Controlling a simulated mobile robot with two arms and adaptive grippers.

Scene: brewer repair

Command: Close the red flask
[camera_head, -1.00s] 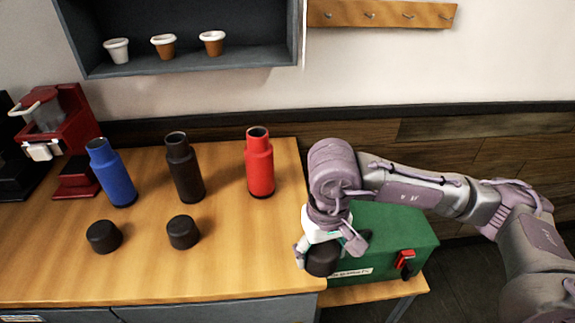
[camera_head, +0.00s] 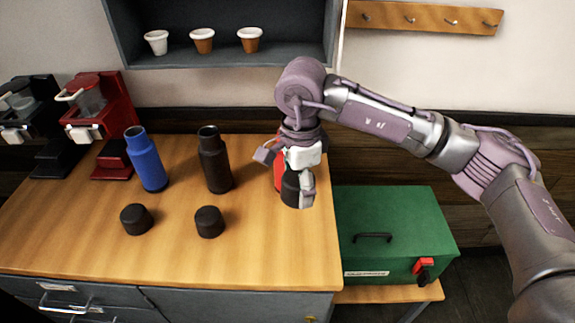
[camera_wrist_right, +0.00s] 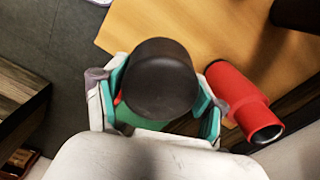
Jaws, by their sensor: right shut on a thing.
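The red flask (camera_head: 279,172) stands on the wooden counter, mostly hidden behind my right gripper in the head view. In the right wrist view the red flask (camera_wrist_right: 243,104) shows its open mouth. My right gripper (camera_head: 297,178) is shut on a black cap (camera_head: 291,188) and holds it above the counter, in front of the flask. In the right wrist view the black cap (camera_wrist_right: 159,80) sits between the fingers, apart from the flask. My left gripper is not in view.
A blue flask (camera_head: 146,160) and a black flask (camera_head: 214,160) stand open to the left. Two black caps, one at the left (camera_head: 136,219) and one nearer the middle (camera_head: 209,221), lie before them. A green toolbox (camera_head: 390,226) stands at the right. Coffee brewers stand at the far left.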

